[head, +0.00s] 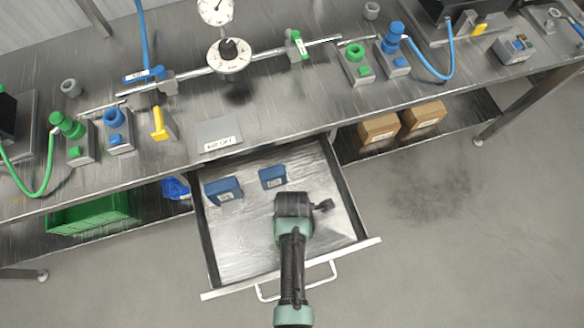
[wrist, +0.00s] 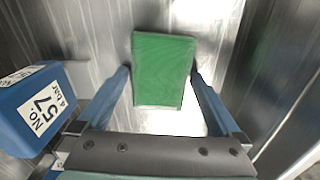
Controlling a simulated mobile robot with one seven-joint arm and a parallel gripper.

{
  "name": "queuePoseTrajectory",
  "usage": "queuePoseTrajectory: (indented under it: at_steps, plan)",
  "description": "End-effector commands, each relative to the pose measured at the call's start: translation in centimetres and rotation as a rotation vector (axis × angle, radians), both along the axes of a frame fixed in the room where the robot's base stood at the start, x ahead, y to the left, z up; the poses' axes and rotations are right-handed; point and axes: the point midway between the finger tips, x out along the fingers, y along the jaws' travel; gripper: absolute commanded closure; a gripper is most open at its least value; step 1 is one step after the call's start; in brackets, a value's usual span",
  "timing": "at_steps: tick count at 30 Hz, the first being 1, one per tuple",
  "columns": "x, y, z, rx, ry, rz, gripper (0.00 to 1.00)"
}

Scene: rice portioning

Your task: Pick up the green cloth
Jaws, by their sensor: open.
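The green cloth (wrist: 163,70) shows in the wrist view as a flat green rectangle on the metal floor of the open drawer. Its near end lies between the two fingers of my gripper (wrist: 162,85), with a gap on each side. My gripper is open and holds nothing. In the head view my gripper and wrist (head: 294,208) are over the drawer (head: 245,262) and hide the cloth.
The drawer walls enclose the space. The bench (head: 270,125) with valves and a gauge (head: 229,55) is behind.

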Motion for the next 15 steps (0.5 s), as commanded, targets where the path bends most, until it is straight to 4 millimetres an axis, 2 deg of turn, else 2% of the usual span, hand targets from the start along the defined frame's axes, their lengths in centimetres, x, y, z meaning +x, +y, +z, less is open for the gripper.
queuePoseTrajectory:
  at_steps: [1, 2, 12, 13, 14, 15]
  plan:
    - [0.0, 0.0, 0.02, 0.0, 0.0, 0.0, 0.02]
    - [0.0, 0.0, 0.02, 0.0, 0.0, 0.0, 0.07]
    - [-0.01, 0.01, 0.04, 0.0, 0.0, 0.0, 0.67]
    - [0.0, 0.01, 0.05, 0.0, 0.0, 0.0, 0.67]
    - [0.0, 0.01, 0.05, 0.0, 0.0, 0.0, 0.76]
    - [0.0, 0.01, 0.05, 0.0, 0.0, 0.0, 0.76]
